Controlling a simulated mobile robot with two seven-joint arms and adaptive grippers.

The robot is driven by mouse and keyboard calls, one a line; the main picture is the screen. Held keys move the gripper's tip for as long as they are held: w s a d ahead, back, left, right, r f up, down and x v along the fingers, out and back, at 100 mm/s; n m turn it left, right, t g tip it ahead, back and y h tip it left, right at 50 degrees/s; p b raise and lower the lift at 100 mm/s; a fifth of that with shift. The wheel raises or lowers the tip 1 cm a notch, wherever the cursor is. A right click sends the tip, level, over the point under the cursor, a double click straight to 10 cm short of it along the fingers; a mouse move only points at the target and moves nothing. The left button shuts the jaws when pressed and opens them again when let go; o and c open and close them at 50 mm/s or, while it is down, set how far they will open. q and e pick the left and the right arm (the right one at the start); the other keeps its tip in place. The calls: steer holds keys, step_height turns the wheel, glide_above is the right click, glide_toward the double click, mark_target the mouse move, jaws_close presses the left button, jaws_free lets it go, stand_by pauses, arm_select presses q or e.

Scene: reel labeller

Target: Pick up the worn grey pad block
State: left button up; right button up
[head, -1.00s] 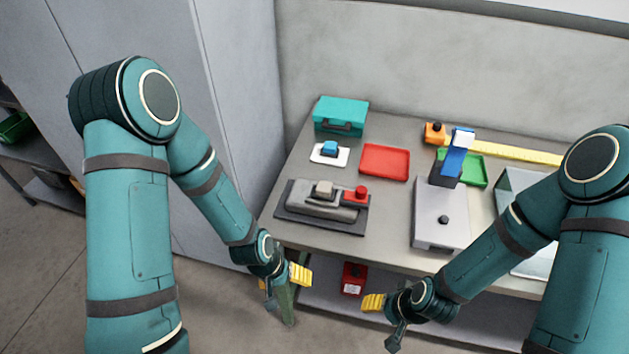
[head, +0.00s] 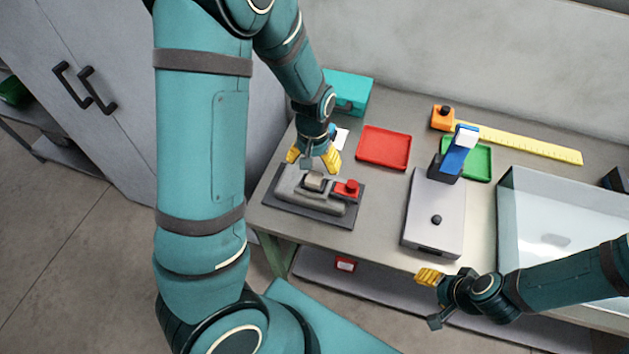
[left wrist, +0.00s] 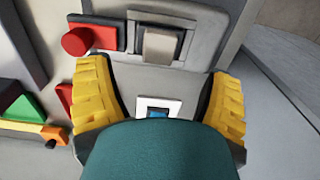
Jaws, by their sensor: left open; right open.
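The worn grey pad block (head: 315,182) is a small beige-grey block seated in the top of a grey device on a dark base (head: 336,220). It also shows in the left wrist view (left wrist: 162,45), in a recess beside a red knob. My left gripper (head: 312,158) is open and empty, pointing down just above and behind the block. In the left wrist view the yellow fingers (left wrist: 160,85) are spread apart, with the block beyond them. My right gripper (head: 432,300) is open at the table's front edge, away from the block.
A red knob (head: 348,187) stands right of the block. A blue block (left wrist: 158,112) on a white plate (left wrist: 175,103) lies behind the device, mostly hidden in the head view. A teal box (head: 347,90), red tray (head: 384,147) and grey labeller (head: 435,215) stand around it.

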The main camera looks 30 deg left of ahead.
mark_target(314, 177)
arm_select(q)
steer(key=shift+w+f+b, duration=0.2)
steer(key=shift+f+b, duration=0.1)
steer(key=shift+f, duration=3.15)
steer(key=c, duration=1.3)
